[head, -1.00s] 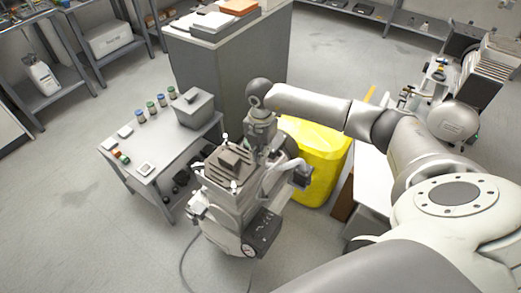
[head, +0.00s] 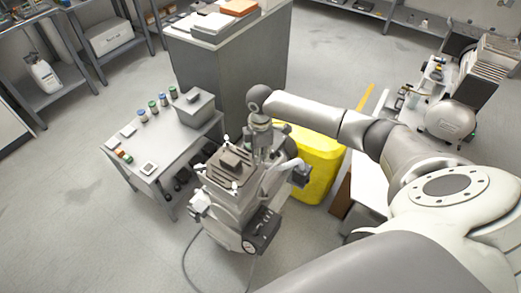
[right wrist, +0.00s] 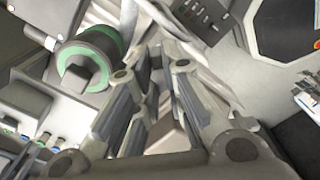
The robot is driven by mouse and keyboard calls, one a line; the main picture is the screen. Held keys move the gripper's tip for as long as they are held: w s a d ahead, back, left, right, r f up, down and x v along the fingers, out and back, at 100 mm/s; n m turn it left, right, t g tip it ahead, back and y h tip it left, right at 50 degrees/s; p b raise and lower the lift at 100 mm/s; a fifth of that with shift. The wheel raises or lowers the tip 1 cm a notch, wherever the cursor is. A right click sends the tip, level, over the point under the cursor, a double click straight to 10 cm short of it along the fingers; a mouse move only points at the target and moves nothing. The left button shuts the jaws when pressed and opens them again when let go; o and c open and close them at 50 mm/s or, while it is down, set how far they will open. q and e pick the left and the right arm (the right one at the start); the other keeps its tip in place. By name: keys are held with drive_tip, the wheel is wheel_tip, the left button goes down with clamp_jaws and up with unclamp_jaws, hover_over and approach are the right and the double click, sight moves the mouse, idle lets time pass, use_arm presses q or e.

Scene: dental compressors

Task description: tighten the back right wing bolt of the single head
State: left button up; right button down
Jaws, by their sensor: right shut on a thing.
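The single-head compressor (head: 225,205) stands in the middle of the head view, with a dark block (head: 231,160) on its grey top. Pale wing bolts show at the top's back left (head: 226,139) and front right (head: 235,186) corners. My right gripper (head: 262,160) points down at the back right corner, shut on the wing bolt there. The gripper hides that bolt in the head view. In the right wrist view my two fingers (right wrist: 160,80) are close together, and the bolt between them cannot be made out clearly. My left gripper is not in view.
A grey side table (head: 150,170) with jars and a grey box (head: 193,106) stands left of the compressor. A yellow bin (head: 318,165) is close behind my right gripper. A tall grey cabinet (head: 235,75) stands at the back. The floor at front left is clear.

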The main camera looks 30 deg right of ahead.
drive_tip(key=shift+w+r+m, duration=0.1)
drive_tip(key=shift+m, duration=0.5)
drive_tip(key=c, duration=1.8)
unclamp_jaws()
wheel_tip(320, 180, up, 12)
